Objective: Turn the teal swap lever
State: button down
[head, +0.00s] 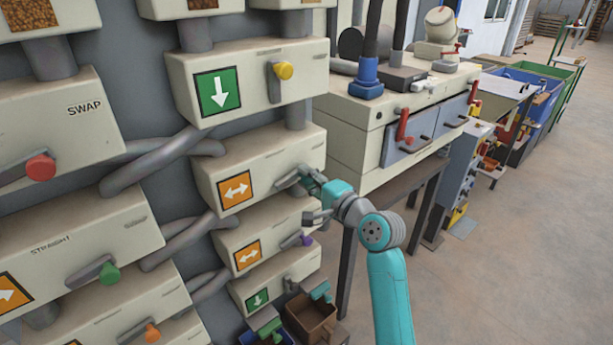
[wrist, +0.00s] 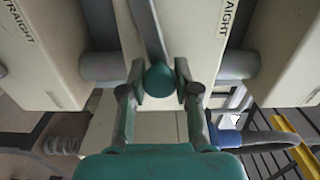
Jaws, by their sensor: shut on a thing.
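The teal swap lever shows in the wrist view as a round teal knob (wrist: 159,82) on a grey bar, between my two fingertips. My gripper (wrist: 159,72) is shut on this knob, with one finger on each side. In the head view my gripper (head: 312,190) is at the front right of a cream box (head: 285,155) with an orange double-arrow sign (head: 237,190). The lever's grey bar (head: 288,182) shows there, while its knob is mostly hidden by my fingers.
A box above has a yellow-knobbed lever (head: 284,70); one below has a purple-knobbed lever (head: 305,240). Another teal piece (head: 320,291) sits lower, above brown bins (head: 312,318). A bench with red handles (head: 403,123) stands right. The floor at right is open.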

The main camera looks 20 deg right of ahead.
jog(key=shift+d+f+m, duration=0.1)
jog(key=shift+f+m, duration=0.1)
jog(key=shift+m, duration=0.2)
jog(key=shift+f, duration=0.1)
jog(key=c, duration=0.8)
grip_release()
jog(key=v, duration=1.2)
